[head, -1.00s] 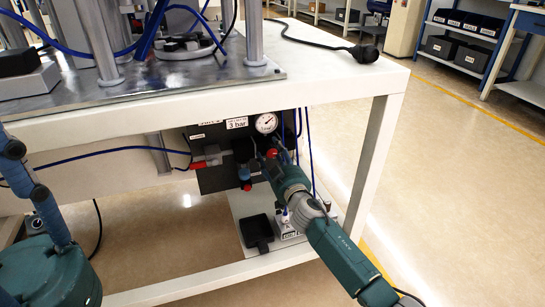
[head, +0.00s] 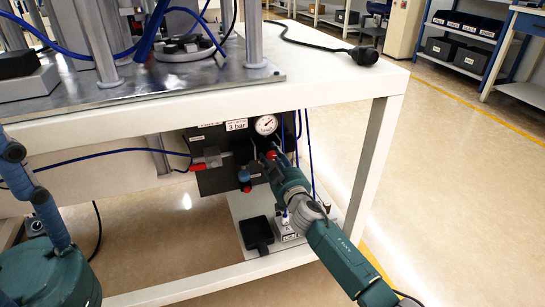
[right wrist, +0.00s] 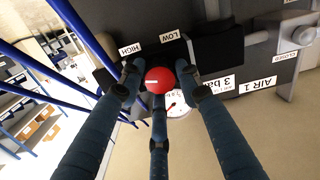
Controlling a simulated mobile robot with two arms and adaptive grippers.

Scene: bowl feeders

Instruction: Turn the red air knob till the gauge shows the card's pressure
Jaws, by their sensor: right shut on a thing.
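The red air knob (head: 271,154) is on the dark panel under the table top, and it fills the middle of the right wrist view (right wrist: 159,80) with a small white mark on its face. My right gripper (right wrist: 158,74) is shut on it, its fingers around the knob. The round white gauge (head: 267,124) is just above the knob; its needle is too small to read surely. In the right wrist view the gauge (right wrist: 178,104) is partly hidden by a finger. The card (head: 237,125) reads 3 bar. My left gripper (head: 40,205) is partly in view at the left edge; its opening is unclear.
A red-handled valve (head: 207,160) sits left on the panel. Blue hoses (head: 309,150) hang right of the gauge. A table leg (head: 372,160) stands right of my right arm. A black tray (head: 257,234) is on the lower shelf.

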